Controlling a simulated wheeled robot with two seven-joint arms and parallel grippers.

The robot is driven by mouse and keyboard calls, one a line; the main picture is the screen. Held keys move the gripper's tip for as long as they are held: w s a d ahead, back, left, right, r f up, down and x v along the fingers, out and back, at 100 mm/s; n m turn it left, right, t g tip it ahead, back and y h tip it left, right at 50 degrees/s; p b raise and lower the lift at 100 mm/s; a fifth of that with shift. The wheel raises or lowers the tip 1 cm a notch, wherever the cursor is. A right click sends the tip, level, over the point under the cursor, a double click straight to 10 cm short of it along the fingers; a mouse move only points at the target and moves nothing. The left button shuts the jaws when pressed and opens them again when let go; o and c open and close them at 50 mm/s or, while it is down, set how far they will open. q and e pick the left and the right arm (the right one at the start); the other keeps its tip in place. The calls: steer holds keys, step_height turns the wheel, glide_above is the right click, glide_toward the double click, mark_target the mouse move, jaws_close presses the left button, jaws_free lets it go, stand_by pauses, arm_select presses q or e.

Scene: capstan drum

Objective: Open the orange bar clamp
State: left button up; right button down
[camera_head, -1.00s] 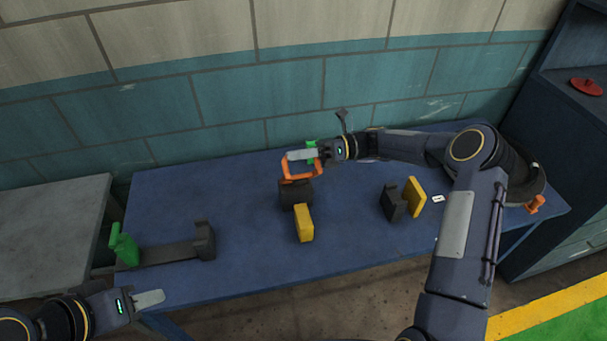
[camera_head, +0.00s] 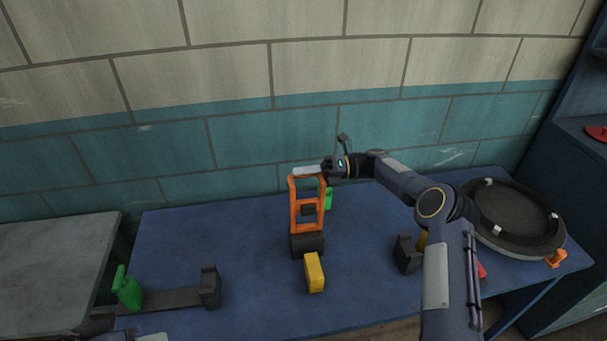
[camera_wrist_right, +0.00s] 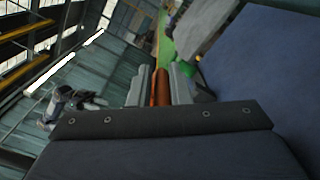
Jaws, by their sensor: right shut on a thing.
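The orange bar clamp (camera_head: 294,218) is an upright orange frame with a crossbar, rising from a dark block (camera_head: 307,243) on the blue table. My right gripper (camera_head: 308,171) is at the top of the frame and shut on its top bar. In the right wrist view the orange bar (camera_wrist_right: 160,88) shows between the two grey fingers. My left gripper (camera_head: 152,338) shows only as a pale piece at the bottom edge, so its jaws cannot be judged.
A yellow block (camera_head: 314,272) stands before the clamp, a green piece (camera_head: 328,199) behind it. A dark bracket (camera_head: 210,287) and green handle (camera_head: 127,289) are at left. A round dark drum (camera_head: 515,213) sits at right. The wall is close behind.

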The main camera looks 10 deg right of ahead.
steer(key=shift+s+f, duration=0.1)
steer(key=shift+f, duration=0.6)
steer(key=c, duration=1.4)
jaws_free()
steer(key=shift+r, duration=0.1)
steer(key=shift+d, duration=0.1)
steer(key=shift+d, duration=0.35)
steer(key=d+b, duration=0.2)
steer(key=d, duration=0.5)
steer(key=shift+w, duration=0.25)
steer(key=shift+r, duration=0.15)
